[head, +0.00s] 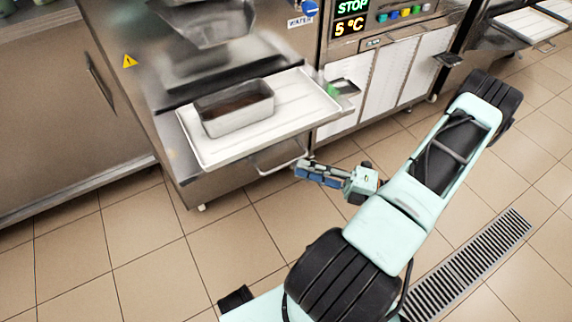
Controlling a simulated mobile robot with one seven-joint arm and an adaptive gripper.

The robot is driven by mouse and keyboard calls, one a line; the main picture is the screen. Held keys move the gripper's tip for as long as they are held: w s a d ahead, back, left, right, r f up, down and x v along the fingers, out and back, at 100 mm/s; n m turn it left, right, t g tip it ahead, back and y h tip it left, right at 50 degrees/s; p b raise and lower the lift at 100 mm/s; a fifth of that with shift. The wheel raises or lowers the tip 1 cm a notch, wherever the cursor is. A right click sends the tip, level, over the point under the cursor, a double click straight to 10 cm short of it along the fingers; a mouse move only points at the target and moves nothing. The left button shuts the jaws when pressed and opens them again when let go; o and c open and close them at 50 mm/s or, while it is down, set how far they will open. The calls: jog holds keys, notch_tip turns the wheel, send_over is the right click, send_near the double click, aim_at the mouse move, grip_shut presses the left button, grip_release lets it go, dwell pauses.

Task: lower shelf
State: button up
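The shelf (296,108) is a flat white tray with a metal edge, standing out from the front of the steel machine. A rectangular metal pan (238,121) with something dark brown in it sits on its left half. A curved metal bar handle (281,168) hangs below the shelf's front edge. My gripper (299,170) is in front of and below the shelf, at the right end of the handle. It looks very close to the bar, but I cannot tell if it touches. Its fingers are too small and edge-on to show whether they are open or shut.
Above the shelf is the machine's steel outlet (205,25). A small ledge (345,87) sits right of the shelf. The tiled floor (150,240) is clear at left; a drain grate (470,270) lies at right.

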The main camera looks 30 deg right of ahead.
aim_at(286, 163)
jog(key=x, duration=0.5)
jog(key=shift+w+a+b, duration=0.2)
jog(key=shift+a+b, duration=0.1)
jog(key=shift+b, duration=0.05)
jog(key=shift+c, duration=0.5)
grip_shut()
